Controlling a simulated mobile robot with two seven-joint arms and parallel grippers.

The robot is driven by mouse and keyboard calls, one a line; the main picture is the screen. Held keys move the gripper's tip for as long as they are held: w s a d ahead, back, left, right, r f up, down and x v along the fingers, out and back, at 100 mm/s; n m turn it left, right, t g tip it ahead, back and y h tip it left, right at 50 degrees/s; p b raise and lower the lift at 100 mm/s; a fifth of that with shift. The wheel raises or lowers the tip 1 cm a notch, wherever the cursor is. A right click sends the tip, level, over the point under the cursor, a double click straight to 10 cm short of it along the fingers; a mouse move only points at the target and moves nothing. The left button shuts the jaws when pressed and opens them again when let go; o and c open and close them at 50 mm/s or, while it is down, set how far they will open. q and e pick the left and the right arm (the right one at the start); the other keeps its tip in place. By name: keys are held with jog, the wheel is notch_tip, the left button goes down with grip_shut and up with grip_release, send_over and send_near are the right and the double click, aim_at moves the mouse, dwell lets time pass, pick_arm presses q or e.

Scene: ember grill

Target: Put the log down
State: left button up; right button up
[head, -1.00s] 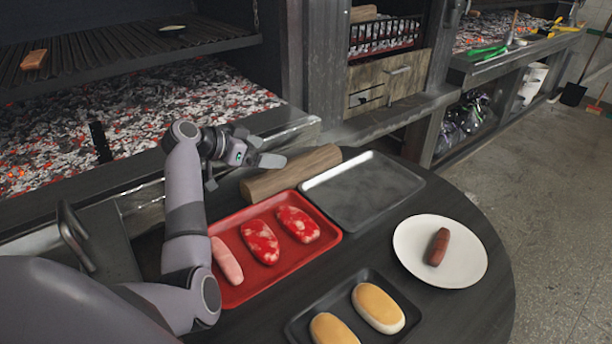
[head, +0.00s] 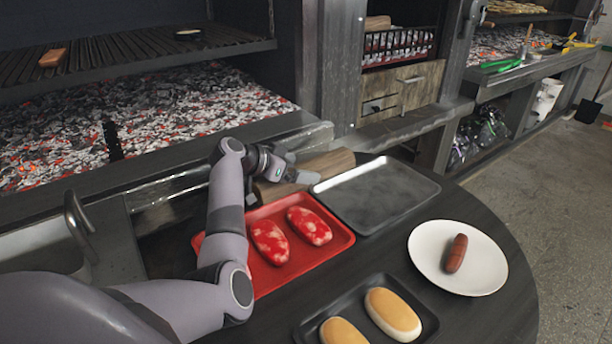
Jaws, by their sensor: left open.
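The log (head: 334,165) is a brown wooden piece lying on the dark round table (head: 487,225), behind the red tray and beside the grey tray. My left gripper (head: 297,168) is at the log's left part, with its fingers open. The gripper and wrist hide some of the log, and I cannot tell whether the fingers touch it. My right gripper is not in view.
A red tray (head: 330,249) holds raw meat. An empty grey tray (head: 375,195), a white plate (head: 425,256) with a sausage (head: 456,253) and a black tray (head: 432,322) with buns stand nearby. Glowing coals (head: 170,115) lie behind under a grill (head: 130,47).

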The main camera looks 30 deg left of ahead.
pick_arm(q)
jog(key=shift+w+d+f, duration=0.1)
jog(key=shift+w+f, duration=0.05)
jog(key=shift+w, duration=0.1)
jog(key=c, duration=1.5)
grip_shut()
jog(key=shift+r, duration=0.2)
